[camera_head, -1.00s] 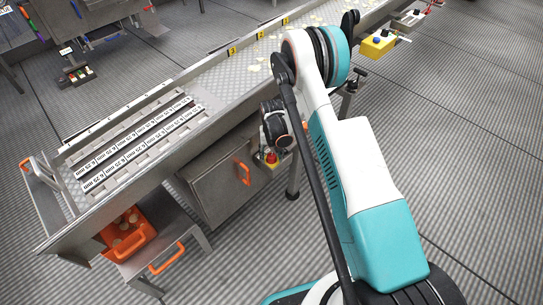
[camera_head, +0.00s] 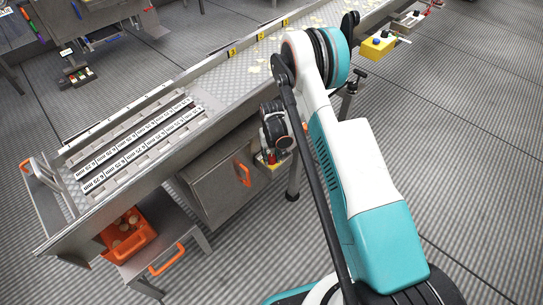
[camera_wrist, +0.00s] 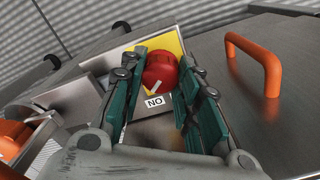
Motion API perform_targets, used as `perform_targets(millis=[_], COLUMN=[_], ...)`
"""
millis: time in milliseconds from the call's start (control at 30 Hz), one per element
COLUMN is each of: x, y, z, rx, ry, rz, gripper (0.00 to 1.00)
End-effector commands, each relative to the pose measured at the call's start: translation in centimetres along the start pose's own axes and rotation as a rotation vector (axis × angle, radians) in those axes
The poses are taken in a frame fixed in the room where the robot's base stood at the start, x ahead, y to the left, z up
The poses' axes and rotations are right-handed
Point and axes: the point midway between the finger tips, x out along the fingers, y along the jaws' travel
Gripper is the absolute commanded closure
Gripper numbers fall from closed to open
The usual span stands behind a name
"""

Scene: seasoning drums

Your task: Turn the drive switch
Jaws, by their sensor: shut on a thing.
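The drive switch is a round red knob (camera_wrist: 160,71) on a yellow plate (camera_wrist: 174,44) in the wrist view. It bears a slanted white mark. A white label (camera_wrist: 154,102) just below it reads "NO" as seen here. My gripper (camera_wrist: 160,78) has its two green-padded fingers on either side of the knob and is shut on it. In the head view the red switch (camera_head: 271,158) shows small under the conveyor's side, partly hidden by my wrist.
A steel cabinet door with an orange handle (camera_wrist: 262,62) is close on the right in the wrist view. The conveyor (camera_head: 215,84) runs above the switch. An orange bin (camera_head: 127,236) stands at lower left. Open floor lies to the right.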

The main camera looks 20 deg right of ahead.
Motion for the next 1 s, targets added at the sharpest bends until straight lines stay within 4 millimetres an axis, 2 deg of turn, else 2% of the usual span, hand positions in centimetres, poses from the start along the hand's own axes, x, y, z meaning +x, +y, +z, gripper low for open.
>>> perform_targets(millis=[700,1000], x=[0.03,0.03], y=[-0.02,-0.02], z=[0.02,0.02], rx=[-0.643,-0.826], ry=[0.000,0.000], rz=[0.000,0.000], gripper=[0.94,0.94])
